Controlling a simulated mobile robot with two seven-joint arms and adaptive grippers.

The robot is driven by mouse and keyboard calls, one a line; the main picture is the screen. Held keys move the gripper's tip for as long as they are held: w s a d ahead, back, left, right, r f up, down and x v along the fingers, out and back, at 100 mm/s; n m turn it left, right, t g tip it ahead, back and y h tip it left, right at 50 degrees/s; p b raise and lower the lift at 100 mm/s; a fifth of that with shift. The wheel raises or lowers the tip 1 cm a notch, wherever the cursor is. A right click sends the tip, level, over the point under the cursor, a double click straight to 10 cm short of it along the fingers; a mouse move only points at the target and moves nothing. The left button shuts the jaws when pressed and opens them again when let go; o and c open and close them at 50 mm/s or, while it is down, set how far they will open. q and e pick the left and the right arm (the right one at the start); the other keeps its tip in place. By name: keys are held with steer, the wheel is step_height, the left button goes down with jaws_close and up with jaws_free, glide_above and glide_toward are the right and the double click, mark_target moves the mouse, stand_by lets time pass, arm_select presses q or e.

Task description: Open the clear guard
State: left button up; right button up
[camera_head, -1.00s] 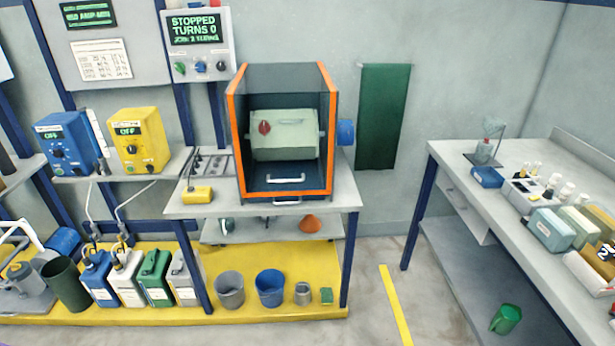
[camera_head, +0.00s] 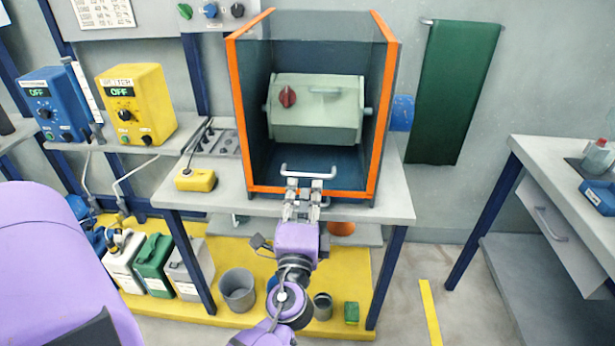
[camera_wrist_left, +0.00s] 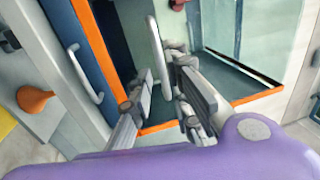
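The clear guard (camera_head: 377,105) is an orange-edged box front on the bench, and its pane appears down. A pale bar handle (camera_head: 308,173) sits at its lower front edge; the bar also shows in the left wrist view (camera_wrist_left: 156,46). Behind the guard is a pale green barrel (camera_head: 318,118) with a red knob (camera_head: 287,96). My left gripper (camera_head: 304,184) is at the handle, fingers apart. In the left wrist view the gripper (camera_wrist_left: 163,68) has the bar between its open fingers; contact cannot be told. My right gripper is not in view.
A yellow pendant (camera_head: 196,180) lies on the bench (camera_head: 390,204) left of the guard. A second handle (camera_wrist_left: 84,74) is on the blue panel below. Buckets and canisters stand beneath the bench. A green cloth (camera_head: 452,90) hangs right. Another bench (camera_head: 545,155) stands further right.

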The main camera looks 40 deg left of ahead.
mark_target(307, 175)
arm_select(q)
steer(key=p+x, duration=0.1)
steer(key=x, duration=0.4)
steer(key=shift+w+a+r, duration=0.1)
steer(key=shift+w+a, duration=0.1)
steer(key=shift+w, duration=0.15)
jaws_close()
